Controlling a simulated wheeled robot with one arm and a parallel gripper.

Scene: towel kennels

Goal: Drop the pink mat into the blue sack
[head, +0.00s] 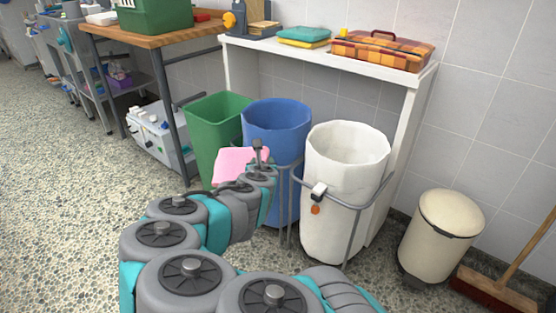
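The pink mat (238,158) is a flat pink piece at the end of my arm, off the floor. My gripper (257,150) appears shut on its right side; the fingers are small and partly hidden. The blue sack (277,118) stands open-topped in the middle of a row of three. The mat and gripper are in front of the lower part of the blue sack and the green sack beside it, below both rims. The mat is outside the blue sack in the picture.
A green sack (213,120) stands left of the blue one, a white sack (345,195) right, in a grey metal frame (359,215). A white shelf (415,85) rises behind. A cream bin (437,238) and a broom (497,290) stand at right. The floor at left is clear.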

